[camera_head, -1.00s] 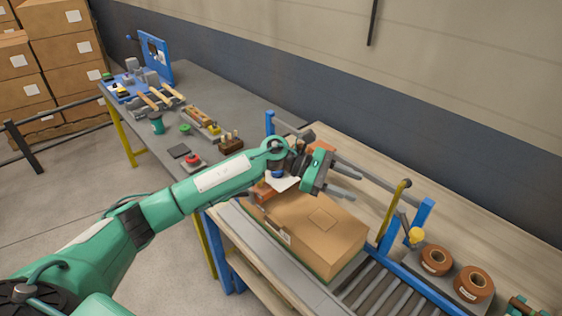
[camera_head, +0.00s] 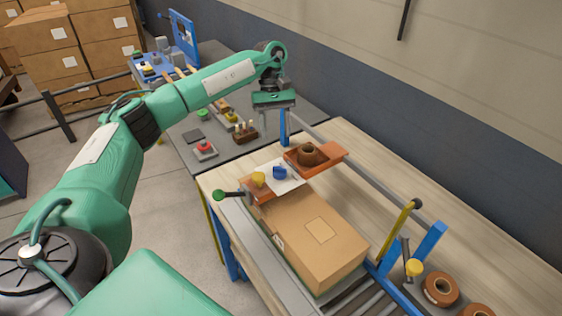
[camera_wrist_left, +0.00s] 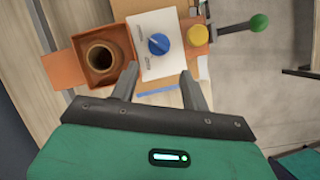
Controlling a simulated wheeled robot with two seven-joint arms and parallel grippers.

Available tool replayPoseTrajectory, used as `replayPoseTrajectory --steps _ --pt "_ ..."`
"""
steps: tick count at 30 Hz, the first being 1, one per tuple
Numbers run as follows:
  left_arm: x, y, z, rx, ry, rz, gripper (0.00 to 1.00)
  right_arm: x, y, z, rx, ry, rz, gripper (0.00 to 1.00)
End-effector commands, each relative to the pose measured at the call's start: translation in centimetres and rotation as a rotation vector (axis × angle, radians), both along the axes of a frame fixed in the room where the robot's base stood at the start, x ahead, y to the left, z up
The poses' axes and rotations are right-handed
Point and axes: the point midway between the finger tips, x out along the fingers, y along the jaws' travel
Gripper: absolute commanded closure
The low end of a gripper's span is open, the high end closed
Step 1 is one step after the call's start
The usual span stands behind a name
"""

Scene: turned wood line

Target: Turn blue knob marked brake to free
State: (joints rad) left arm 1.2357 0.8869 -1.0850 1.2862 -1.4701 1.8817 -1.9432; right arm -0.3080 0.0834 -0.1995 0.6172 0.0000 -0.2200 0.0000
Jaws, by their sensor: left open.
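The blue knob (camera_head: 280,172) sits on a white plate (camera_head: 287,184) of the orange sealing head above the carton. In the left wrist view the blue knob (camera_wrist_left: 158,44) shows close up, with small dark markings on the plate that I cannot read. My left gripper (camera_wrist_left: 163,80) is open and empty, its fingers pointing toward the plate and apart from the knob. In the head view my left gripper (camera_head: 273,98) hangs behind and above the knob. My right gripper is not in view.
A yellow knob (camera_head: 258,179) and a green-ended lever (camera_head: 219,196) lie left of the blue knob. A brown roll (camera_head: 309,154) sits in an orange holder on its right. A carton (camera_head: 318,240) is below. A red button box (camera_head: 204,150) stands on the grey bench.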

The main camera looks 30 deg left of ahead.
Motion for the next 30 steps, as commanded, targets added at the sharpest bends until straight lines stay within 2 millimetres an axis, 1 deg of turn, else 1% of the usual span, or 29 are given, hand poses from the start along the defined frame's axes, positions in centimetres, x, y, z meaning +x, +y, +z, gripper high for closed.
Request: replayPoseTrajectory --steps 1,6,12,15,18,21,28,29,30 --pt "-0.4 -0.3 -0.6 0.001 0.006 -0.001 0.53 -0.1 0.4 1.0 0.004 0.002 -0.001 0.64" --pt "-1.4 -1.4 -4.0 -0.001 0.006 -0.002 0.53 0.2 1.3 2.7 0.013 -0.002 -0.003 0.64" --pt "-2.4 -2.4 -7.5 -0.001 0.003 -0.002 0.53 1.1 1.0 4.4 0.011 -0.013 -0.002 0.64" --pt "-2.6 -2.7 -8.7 -0.002 0.002 0.000 0.53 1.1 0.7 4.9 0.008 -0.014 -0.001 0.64" --pt "-2.8 -2.9 -9.5 -0.002 0.001 0.000 0.53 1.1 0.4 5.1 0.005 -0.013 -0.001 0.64" --pt "-2.9 -3.0 -9.9 -0.002 -0.001 0.001 0.53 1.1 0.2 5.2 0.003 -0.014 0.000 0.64" --pt "-2.9 -3.0 -10.1 -0.002 -0.001 0.001 0.53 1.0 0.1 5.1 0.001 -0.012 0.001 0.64" --pt "-2.9 -3.1 -10.0 -0.002 -0.001 0.001 0.55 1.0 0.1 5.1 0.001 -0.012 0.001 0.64" --pt "-2.9 -3.1 -10.0 -0.002 -0.001 0.001 0.63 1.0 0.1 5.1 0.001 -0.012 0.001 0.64"
